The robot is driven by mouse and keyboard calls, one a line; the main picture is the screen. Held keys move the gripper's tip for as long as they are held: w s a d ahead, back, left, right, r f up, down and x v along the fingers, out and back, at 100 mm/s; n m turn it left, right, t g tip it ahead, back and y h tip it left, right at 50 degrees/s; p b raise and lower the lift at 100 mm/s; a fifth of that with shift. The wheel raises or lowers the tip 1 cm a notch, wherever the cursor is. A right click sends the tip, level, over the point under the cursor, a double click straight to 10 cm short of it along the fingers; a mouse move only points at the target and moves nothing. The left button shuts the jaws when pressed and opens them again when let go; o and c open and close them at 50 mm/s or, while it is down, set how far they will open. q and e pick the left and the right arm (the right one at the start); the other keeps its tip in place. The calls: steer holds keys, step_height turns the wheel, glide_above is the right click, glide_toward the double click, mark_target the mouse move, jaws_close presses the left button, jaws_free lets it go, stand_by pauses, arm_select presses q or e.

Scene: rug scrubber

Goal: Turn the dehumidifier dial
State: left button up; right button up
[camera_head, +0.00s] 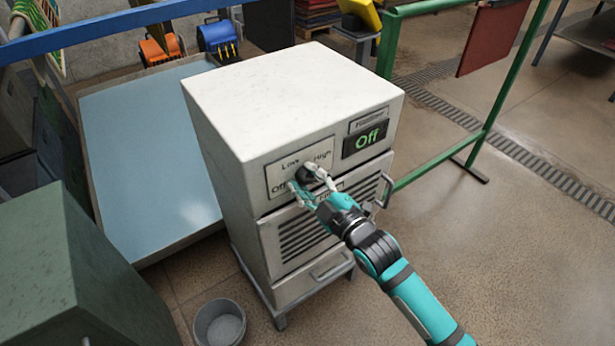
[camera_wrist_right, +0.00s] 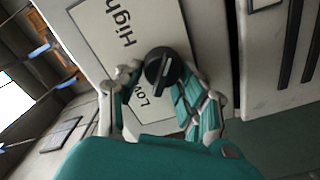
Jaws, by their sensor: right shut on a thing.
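The dehumidifier (camera_head: 290,90) is a pale grey box with vents on its front. Its dial plate (camera_head: 318,150) is marked Off, Low and High, and a small display (camera_head: 365,139) beside it reads Off in green. The black dial (camera_head: 308,173) is partly hidden by my right gripper (camera_head: 305,180), which is shut on it from the front. In the right wrist view the round black dial (camera_wrist_right: 165,68) with its raised bar sits between the two fingers of the right gripper (camera_wrist_right: 160,90). My left gripper is not in view.
A grey bucket (camera_head: 220,325) stands on the floor at the dehumidifier's lower left. A dark green cabinet (camera_head: 80,260) is at the left, and a shallow blue basin (camera_head: 150,150) lies behind. A green frame (camera_head: 485,130) stands at the right. The floor at the right front is clear.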

steer(key=m+p, duration=0.1)
steer(key=m, duration=0.1)
steer(key=shift+d+r+m+p, duration=0.1)
steer(key=shift+r+m+p, duration=0.1)
steer(key=shift+m+p, duration=0.15)
steer(key=m+p, duration=0.1)
steer(key=m, duration=0.1)
steer(key=shift+m, duration=0.35)
steer(key=m+p, duration=0.1)
steer(key=m, duration=0.1)
steer(key=m+p, duration=0.1)
steer(key=m, duration=0.1)
steer(key=shift+w+d+m, duration=0.15)
steer(key=shift+d+m, duration=0.05)
steer(key=shift+m, duration=0.1)
steer(key=shift+f, duration=0.1)
steer(key=o, duration=1.1)
